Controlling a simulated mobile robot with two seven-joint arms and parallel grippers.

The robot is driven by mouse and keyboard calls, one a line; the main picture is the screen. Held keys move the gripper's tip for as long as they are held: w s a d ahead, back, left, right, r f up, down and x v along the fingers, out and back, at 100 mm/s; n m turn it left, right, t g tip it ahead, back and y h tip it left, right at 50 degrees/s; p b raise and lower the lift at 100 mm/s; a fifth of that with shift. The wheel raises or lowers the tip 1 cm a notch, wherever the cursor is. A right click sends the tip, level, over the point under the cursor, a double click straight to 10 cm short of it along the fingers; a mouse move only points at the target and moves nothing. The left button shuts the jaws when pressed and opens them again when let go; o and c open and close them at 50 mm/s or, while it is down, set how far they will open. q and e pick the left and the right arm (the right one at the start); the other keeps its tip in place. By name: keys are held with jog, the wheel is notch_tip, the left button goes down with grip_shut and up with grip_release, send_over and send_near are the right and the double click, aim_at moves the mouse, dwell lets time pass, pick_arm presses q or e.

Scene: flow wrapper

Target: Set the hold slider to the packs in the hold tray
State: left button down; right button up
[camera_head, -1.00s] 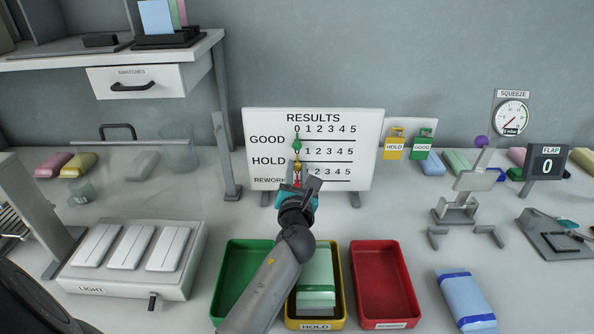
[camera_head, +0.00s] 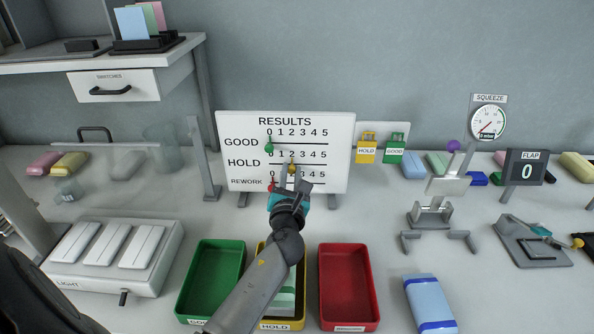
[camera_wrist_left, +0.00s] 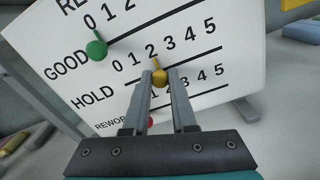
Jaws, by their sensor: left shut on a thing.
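The white results board (camera_head: 335,170) stands upright on the bench, with rows GOOD, HOLD and REWORK numbered 0 to 5. The yellow hold slider knob (camera_wrist_left: 160,77) is between the fingertips of my left gripper (camera_wrist_left: 161,80), which is shut on it. Its pointer is at about 2 on the HOLD row. In the head view my left gripper (camera_head: 290,175) is at the board. The green good knob (camera_head: 269,148) and the red rework knob (camera_head: 272,185) are at 0. The yellow hold tray (camera_head: 300,322) holds a mint pack (camera_head: 284,301); my arm hides part of the tray. My right gripper is out of view.
A green tray (camera_head: 185,290) and a red tray (camera_head: 375,300) flank the hold tray. A light panel (camera_head: 150,285) is at left. A blue pack (camera_head: 428,300), a metal stand (camera_head: 432,215) and a flap display (camera_head: 526,168) are at right.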

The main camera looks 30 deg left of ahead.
pick_arm(q)
jog(key=shift+w+d, duration=0.1)
jog(key=shift+d, duration=0.05)
jog(key=c, duration=1)
grip_release()
jog(key=o, duration=0.3)
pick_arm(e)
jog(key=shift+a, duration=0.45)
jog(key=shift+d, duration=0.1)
pick_arm(q)
jog(key=shift+s, duration=0.2)
jog(key=shift+s+d, duration=0.15)
jog(key=shift+s, duration=0.15)
jog(key=p+v, duration=0.1)
jog(key=v, duration=1.3)
jog(key=shift+s, duration=0.2)
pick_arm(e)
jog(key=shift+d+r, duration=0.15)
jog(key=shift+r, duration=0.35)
